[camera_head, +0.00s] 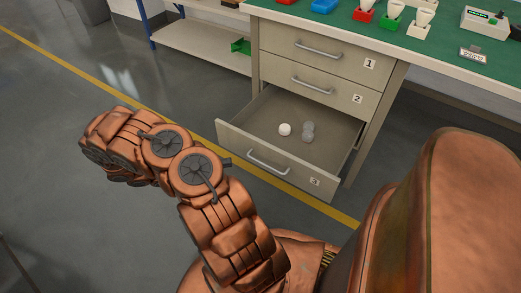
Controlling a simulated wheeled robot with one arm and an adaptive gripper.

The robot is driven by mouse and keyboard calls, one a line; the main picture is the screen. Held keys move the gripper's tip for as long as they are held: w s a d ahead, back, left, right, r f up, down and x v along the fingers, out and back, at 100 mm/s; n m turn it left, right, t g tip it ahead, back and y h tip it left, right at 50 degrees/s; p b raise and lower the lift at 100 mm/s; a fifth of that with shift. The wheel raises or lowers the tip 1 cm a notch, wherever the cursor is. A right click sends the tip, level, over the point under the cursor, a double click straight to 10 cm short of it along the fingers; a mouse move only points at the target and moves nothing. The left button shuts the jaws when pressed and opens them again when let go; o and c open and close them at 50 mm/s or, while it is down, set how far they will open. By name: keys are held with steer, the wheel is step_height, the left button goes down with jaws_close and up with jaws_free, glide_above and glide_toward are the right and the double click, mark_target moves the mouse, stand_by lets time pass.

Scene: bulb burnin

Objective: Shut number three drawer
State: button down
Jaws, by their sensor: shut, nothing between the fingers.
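The number three drawer (268,166) is the lowest of three in a grey-beige cabinet under the workbench. It is pulled well out, and its inside shows from above. Its front carries a grey bar handle and a label "3" at the right end. A small white round object (285,129) and some grey, glassy-looking pieces (308,131) lie inside it. My copper-coloured arm stands left of and nearer than the drawer, apart from it in the picture. I cannot make out my gripper or its fingers in this view.
Drawer one (318,50) and drawer two (312,86) above are shut. Red, green and white holders and a small device (486,22) stand on the green bench top (420,50). A low shelf (205,42) with a green bin stands left. Floor left of the drawer is clear.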

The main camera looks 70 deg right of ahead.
steer(key=b, duration=0.3)
glide_toward(271, 150)
steer(key=shift+n, duration=0.3)
steer(key=s, duration=0.4)
steer(key=shift+s+a, duration=0.1)
steer(key=shift+s, duration=0.3)
steer(key=shift+s+d+r+b, duration=0.1)
steer(key=shift+d+b, duration=0.15)
steer(key=shift+d, duration=0.65)
steer(key=shift+s+d+b, duration=0.15)
steer(key=shift+d+b, duration=0.1)
steer(key=shift+d, duration=0.65)
